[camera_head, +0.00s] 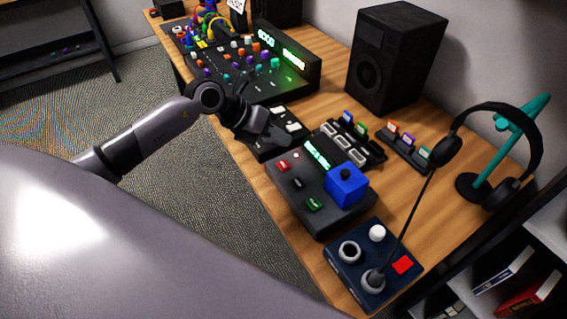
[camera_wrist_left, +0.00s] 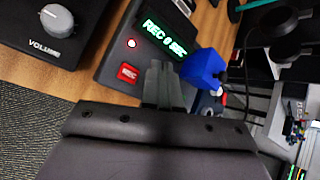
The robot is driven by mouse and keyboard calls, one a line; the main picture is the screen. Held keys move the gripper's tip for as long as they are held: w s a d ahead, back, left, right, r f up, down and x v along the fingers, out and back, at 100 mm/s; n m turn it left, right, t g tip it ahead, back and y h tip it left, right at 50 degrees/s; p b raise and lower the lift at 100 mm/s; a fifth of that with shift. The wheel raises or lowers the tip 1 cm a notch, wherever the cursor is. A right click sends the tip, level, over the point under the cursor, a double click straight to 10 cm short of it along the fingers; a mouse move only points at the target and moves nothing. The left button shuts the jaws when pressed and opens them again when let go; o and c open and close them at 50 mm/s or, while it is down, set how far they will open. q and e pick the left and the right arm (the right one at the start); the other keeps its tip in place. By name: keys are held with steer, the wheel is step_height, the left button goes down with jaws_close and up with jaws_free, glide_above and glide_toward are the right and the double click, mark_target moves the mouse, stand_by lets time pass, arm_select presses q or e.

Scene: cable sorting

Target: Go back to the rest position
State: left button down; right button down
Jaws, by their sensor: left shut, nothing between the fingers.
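My left arm comes in from the left in the head view, and its gripper (camera_head: 268,134) hangs over the small black box with white buttons on the desk. In the left wrist view the two grey fingers of the left gripper (camera_wrist_left: 164,72) are together with nothing between them. Beyond them is the recorder box (camera_wrist_left: 132,50) with a green "REC" display and a red button. The blue block (camera_wrist_left: 205,68) shows just right of the fingers; in the head view it (camera_head: 346,184) sits on the recorder box. My right gripper is in neither view.
A mixer (camera_head: 235,72) with colourful knobs and cables stands at the far end of the desk. Carpeted floor (camera_head: 200,200) lies open left of the desk.

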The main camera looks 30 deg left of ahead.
arm_select(q)
steer(key=shift+d, duration=0.1)
steer(key=s+d+h, duration=0.1)
steer(key=d, duration=0.1)
steer(key=d+n+h, duration=0.1)
steer(key=d, duration=0.1)
steer(key=s+d+h, duration=0.1)
steer(key=d, duration=0.1)
steer(key=shift+s+d+f+t+h, duration=0.1)
steer(key=shift+s+t+h, duration=0.2)
steer(key=s+d+r+n+t+h, duration=0.2)
steer(key=s+d+n+t, duration=0.3)
steer(key=n, duration=0.6)
steer(key=s+a+f+n+y, duration=0.2)
steer(key=s+f+n+y, duration=0.3)
steer(key=s+f+n, duration=0.2)
steer(key=s+a+f+n+g+y, duration=0.1)
steer(key=s+a+f+n+y, duration=0.2)
steer(key=f+n, duration=0.8)
steer(key=s+n+y+p, duration=0.1)
steer(key=s+n+y, duration=0.1)
steer(key=s+n, duration=0.2)
steer(key=shift+a, duration=0.3)
